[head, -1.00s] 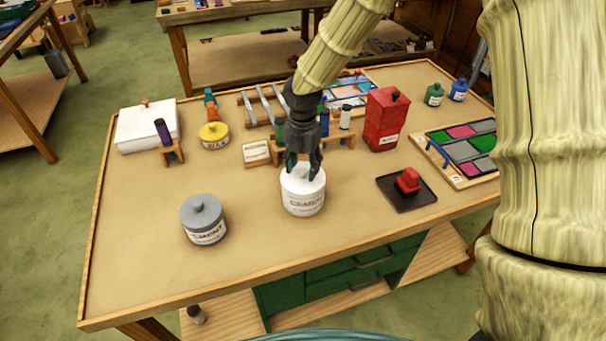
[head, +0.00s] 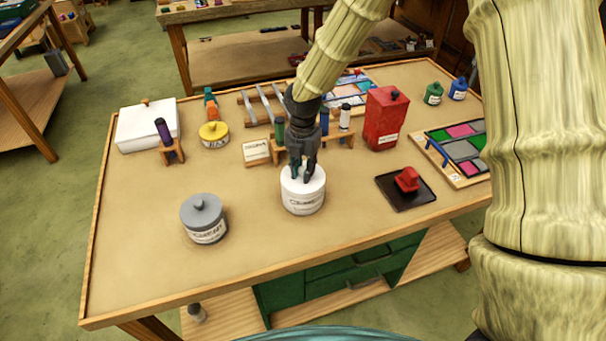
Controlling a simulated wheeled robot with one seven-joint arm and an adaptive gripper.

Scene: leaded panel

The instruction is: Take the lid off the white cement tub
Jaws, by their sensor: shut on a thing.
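The white cement tub (head: 303,203) stands upright on the workbench near its middle, its label facing the camera. Its white lid (head: 289,180) sits on top of the tub. My gripper (head: 302,178) points down from above with its fingers closed together at the middle of the lid. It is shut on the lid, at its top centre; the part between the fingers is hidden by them. I see no gap between lid and tub.
A grey cement tub (head: 204,220) stands to the left. A yellow tin (head: 214,135) and small rack are behind. The bench (head: 255,245) front is clear.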

